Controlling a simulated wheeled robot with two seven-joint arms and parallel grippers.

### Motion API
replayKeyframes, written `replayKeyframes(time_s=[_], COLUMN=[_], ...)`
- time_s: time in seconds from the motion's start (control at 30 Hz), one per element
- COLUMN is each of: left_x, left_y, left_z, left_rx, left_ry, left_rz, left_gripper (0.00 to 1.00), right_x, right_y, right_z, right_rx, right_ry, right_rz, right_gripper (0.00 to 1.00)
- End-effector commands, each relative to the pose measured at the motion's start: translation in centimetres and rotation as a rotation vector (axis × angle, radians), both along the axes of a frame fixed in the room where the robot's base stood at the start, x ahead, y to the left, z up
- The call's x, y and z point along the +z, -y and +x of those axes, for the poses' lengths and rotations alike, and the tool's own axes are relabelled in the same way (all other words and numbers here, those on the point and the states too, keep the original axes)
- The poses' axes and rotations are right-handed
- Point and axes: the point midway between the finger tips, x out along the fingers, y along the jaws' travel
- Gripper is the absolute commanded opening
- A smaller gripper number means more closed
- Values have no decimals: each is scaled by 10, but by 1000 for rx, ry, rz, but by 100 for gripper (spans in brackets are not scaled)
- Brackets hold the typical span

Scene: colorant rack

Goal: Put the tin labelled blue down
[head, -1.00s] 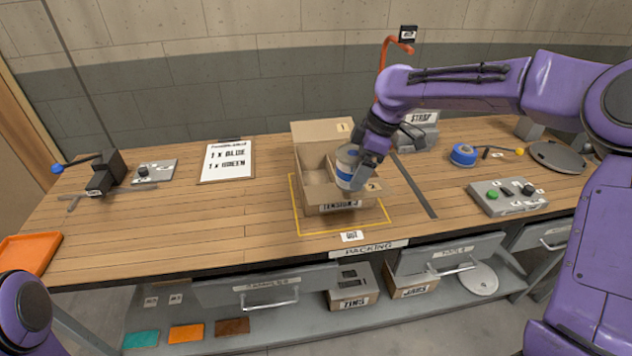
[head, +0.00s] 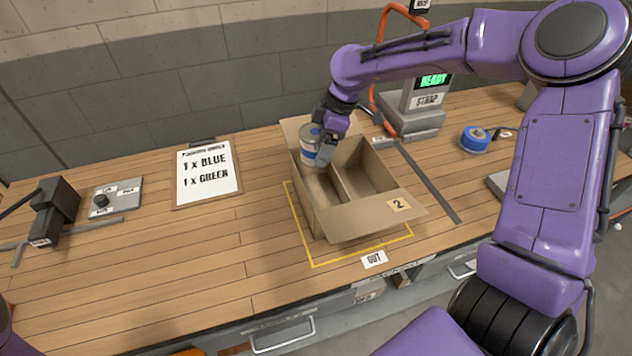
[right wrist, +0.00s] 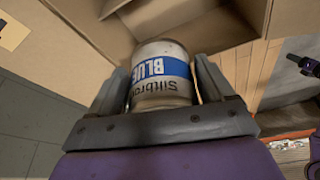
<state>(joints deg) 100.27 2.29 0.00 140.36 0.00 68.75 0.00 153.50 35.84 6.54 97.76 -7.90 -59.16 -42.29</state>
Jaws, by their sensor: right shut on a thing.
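The tin labelled blue (head: 309,146) is white with a blue band. In the right wrist view the tin (right wrist: 162,72) shows the word BLUE on its band. My right gripper (head: 325,150) is shut on it, with a finger on either side. The tin is over the left compartment of the open cardboard box (head: 345,222); I cannot tell whether it touches anything below. The box has a divider, and its right compartment looks empty.
The box stands in a yellow outline (head: 312,262) on the wooden bench. A clipboard (head: 207,172) reads 1 x BLUE, 1 x GREEN. A strap machine (head: 412,115) showing READY stands behind right. Bare wood lies left of the box.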

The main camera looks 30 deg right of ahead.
Motion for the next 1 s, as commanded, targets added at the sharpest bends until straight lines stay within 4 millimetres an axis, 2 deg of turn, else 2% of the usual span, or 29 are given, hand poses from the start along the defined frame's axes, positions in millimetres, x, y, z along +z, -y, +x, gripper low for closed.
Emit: replayKeyframes(time_s=[0.1,0.2,0.3,0.47,0.6,0.7,0.97,1.0], left_x=[9,13,15,18,23,24,22,22], left_y=[0,0,0,0,0,0,0,0], left_z=[-1,0,0,0,0,0,0,0], left_rx=[0,0,0,0,0,0,0,0], left_ry=[-2,-1,0,0,0,0,0,0], left_rz=[0,0,0,0,0,0,0,0], left_gripper=[43,43,43,43,43,43,43,43], right_x=[-36,-64,-82,-101,-126,-134,-136,-136], right_y=[0,0,-1,-1,-1,-1,-2,-2], right_z=[2,4,6,6,6,7,7,7], right_rx=[-1,-1,0,-1,0,2,3,2], right_ry=[-10,-10,-9,-9,-8,-5,-4,-6], right_rz=[1,0,-1,0,0,-1,-1,-1], right_gripper=[39,39,39,39,39,39,39,88])
